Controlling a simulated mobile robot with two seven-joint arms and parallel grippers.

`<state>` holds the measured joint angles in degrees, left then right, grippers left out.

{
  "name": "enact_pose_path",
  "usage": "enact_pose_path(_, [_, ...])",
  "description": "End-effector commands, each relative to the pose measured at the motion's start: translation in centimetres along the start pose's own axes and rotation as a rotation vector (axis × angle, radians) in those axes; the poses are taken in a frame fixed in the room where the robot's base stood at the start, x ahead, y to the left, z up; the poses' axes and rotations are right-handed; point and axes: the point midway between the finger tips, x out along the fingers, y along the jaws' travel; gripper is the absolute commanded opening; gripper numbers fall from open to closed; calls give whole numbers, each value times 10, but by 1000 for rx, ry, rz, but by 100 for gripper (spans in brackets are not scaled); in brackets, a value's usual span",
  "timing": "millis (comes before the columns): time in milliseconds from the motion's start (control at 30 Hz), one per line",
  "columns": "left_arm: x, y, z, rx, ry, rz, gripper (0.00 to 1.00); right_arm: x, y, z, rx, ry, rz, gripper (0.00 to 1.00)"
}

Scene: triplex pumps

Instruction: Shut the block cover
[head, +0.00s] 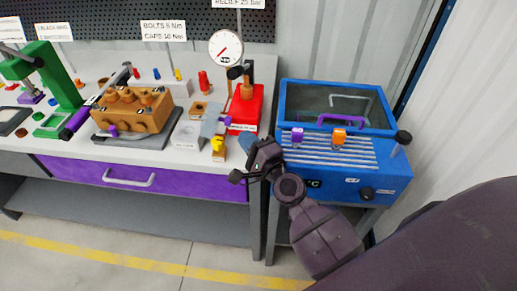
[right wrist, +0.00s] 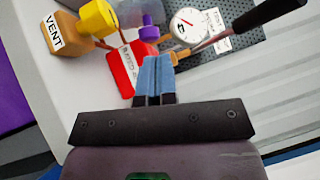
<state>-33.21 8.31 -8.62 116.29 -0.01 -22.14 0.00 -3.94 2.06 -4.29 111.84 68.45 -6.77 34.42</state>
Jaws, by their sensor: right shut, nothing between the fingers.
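A translucent grey-blue plate with a purple tab, which looks like the block cover (head: 210,121), stands tilted up beside a pale block (head: 187,134) on the bench. In the right wrist view part of the cover (right wrist: 130,12) shows at the top edge, with the purple tab (right wrist: 151,30) beside it. My right gripper (head: 247,143) is shut and empty, its blue fingertips together at the bench's front right, to the right of the cover and apart from it. The fingertips (right wrist: 155,75) also show in the right wrist view. My left gripper is not in view.
A yellow-topped VENT block (head: 217,147) stands close left of my right gripper. A red gauge stand (head: 247,108) is just behind. A blue heater box (head: 345,183) with a raised lid stands right.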

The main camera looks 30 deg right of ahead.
Motion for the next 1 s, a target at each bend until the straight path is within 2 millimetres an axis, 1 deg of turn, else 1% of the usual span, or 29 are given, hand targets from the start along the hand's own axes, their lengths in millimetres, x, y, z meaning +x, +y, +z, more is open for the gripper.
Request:
enact_pose_path(33, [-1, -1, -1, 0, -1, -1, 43, 11, -3, 0, 0, -1, -4, 0])
enact_pose_path(133, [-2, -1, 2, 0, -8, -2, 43, 27, -2, 1, 0, -1, -2, 0])
enact_pose_path(300, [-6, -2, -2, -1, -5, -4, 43, 43, -2, 17, 1, -1, -2, 0])
enact_pose_path(400, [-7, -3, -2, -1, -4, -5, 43, 50, -1, 23, 0, 0, -1, 0])
enact_pose_path(533, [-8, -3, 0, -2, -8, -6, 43, 53, 0, 27, -1, 0, 0, 0])
enact_pose_path(800, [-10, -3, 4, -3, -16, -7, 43, 54, 1, 28, -1, 0, 1, 0])
enact_pose_path(1000, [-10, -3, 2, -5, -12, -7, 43, 55, 0, 28, -4, 0, 3, 0])
